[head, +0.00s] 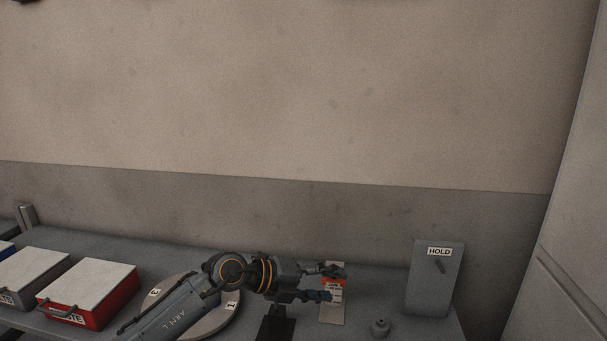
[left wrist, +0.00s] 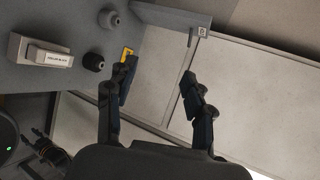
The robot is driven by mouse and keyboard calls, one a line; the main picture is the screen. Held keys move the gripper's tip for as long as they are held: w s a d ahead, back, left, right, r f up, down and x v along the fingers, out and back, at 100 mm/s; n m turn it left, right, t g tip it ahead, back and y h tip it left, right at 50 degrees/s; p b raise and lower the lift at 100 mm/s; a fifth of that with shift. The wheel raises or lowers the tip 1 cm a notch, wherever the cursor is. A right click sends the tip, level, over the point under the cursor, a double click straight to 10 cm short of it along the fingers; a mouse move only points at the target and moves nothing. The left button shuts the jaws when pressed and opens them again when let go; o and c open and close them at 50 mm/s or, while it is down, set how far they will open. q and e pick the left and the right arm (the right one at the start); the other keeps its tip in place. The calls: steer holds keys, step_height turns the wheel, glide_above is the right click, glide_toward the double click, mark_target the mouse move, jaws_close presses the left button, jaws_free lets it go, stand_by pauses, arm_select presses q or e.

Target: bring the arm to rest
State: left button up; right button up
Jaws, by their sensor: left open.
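My left arm reaches in from the lower left in the head view, over a round plate (head: 213,324) with number labels. My left gripper (head: 333,283) points right, its two fingers apart with nothing between them. It is in front of a red and white labelled item (head: 332,312), which it partly hides. In the left wrist view my left gripper (left wrist: 158,82) is also open and empty, with pale panels beyond the fingers.
A grey HOLD panel (head: 434,285) stands at the right of the bench, with a small grey knob-like part (head: 380,327) nearby. A red box (head: 92,295) with a pale lid and a grey box (head: 33,276) are at left. A black stand (head: 275,327) is below the gripper.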

arm_select(q)
steer(key=s+r+n+t+h, duration=0.4)
steer(key=r+n+t+h, duration=0.1)
steer(key=r+n+t, duration=0.3)
steer(key=s+a+f+n+t+y, duration=0.1)
steer(key=a+f+n+t+y, duration=0.3)
steer(key=a+n+y, duration=0.5)
steer(key=s+a+f+n+t+y, duration=0.1)
steer(key=a+f+n+t+y, duration=0.1)
steer(key=a+f+n+y, duration=0.65)
steer(key=s+a+f+n+g+y, duration=0.1)
steer(key=s+a+f+n+g, duration=0.55)
steer(key=s+f, duration=0.5)
steer(key=s+a+f+g+h, duration=0.1)
steer(key=s+f+g, duration=0.3)
steer(key=s, duration=0.6)
steer(key=s+a+f+g, duration=0.1)
steer(key=s+f+g, duration=0.35)
steer(key=s, duration=0.55)
step_height(320, 180, down, 30)
steer(key=s+g+b, duration=0.1)
steer(key=s+b, duration=0.1)
steer(key=b, duration=0.3)
steer(key=s+a+f+g+b, duration=0.1)
steer(key=s+a+f+b, duration=0.1)
steer(key=s+f, duration=1.4)
step_height(320, 180, down, 3)
steer(key=shift+a+r+m+g+b, duration=0.1)
steer(key=shift+a+m+g+b, duration=0.15)
steer(key=shift+b, duration=0.2)
